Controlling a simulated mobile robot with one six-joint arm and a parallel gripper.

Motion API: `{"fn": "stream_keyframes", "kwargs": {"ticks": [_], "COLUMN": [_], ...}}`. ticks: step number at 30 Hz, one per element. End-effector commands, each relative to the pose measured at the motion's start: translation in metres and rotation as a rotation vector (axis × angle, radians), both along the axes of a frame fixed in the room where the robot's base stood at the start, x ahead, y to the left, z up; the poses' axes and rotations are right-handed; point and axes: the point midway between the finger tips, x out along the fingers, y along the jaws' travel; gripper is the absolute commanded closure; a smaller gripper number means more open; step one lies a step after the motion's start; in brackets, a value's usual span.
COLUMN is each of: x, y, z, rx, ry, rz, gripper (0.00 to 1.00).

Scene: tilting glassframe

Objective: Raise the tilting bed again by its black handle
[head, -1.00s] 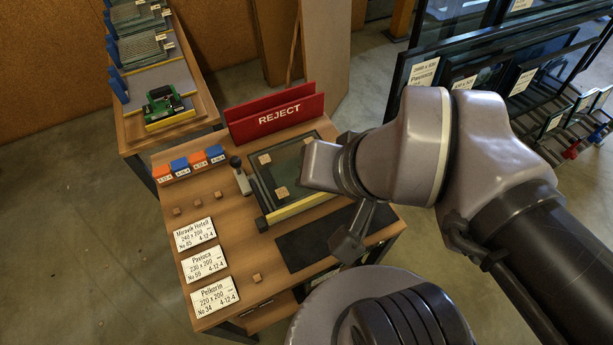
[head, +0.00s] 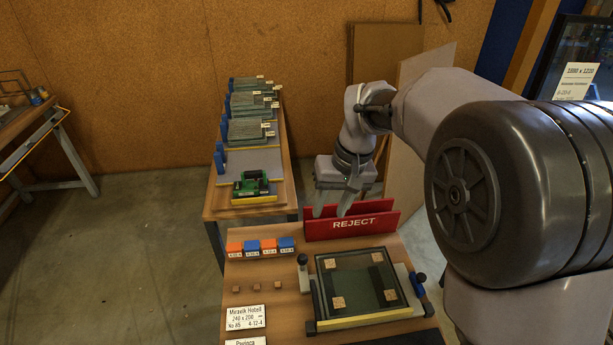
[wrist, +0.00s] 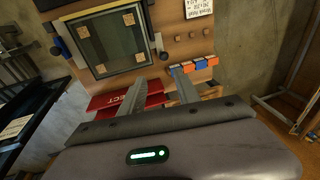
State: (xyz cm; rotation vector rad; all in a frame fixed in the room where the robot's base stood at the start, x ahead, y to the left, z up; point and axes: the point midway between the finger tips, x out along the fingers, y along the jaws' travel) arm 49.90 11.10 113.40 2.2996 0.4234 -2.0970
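The tilting bed (head: 345,322) lies low and looks flat on the bench, with a yellow strip along its front. A glass frame (head: 358,281) with small wooden corner blocks lies on it; both also show in the wrist view, where the glass frame (wrist: 112,45) is at upper left. The black handle (head: 303,261), a dark knob on a pale lever, stands upright at the bed's left side. In the wrist view the black handle (wrist: 164,56) is right of the bed. My gripper (head: 332,211) is open and empty, above the red reject holder and apart from the handle.
The red reject holder (head: 352,224) stands behind the bed. Orange and blue blocks (head: 260,247) sit in a row to its left. A blue-and-black part (head: 421,283) is at the bed's right. A side bench (head: 212,205) carries stacked panes and a green device. Labels lie at front left.

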Motion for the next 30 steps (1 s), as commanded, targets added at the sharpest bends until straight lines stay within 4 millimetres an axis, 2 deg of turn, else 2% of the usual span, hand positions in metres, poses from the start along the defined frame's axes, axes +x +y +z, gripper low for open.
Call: {"fn": "stream_keyframes", "kwargs": {"ticks": [1,3,6,8,11,14,24,30], "x": [0.017,0.034,0.047,0.051,0.052,0.049,0.042,0.040], "y": [0.009,0.020,0.030,0.033,0.036,0.040,0.057,0.063], "z": [-0.018,-0.044,-0.071,-0.080,-0.095,-0.118,-0.218,-0.250], "rx": [-0.007,-0.013,-0.017,-0.018,-0.018,-0.019,-0.019,-0.019], "ry": [0.032,0.065,0.096,0.104,0.110,0.111,0.111,0.109], "rz": [0.047,0.109,0.166,0.185,0.195,0.195,0.193,0.191], "gripper": [0.61,0.61,0.61,0.61,0.61,0.61,0.61,0.61]}}
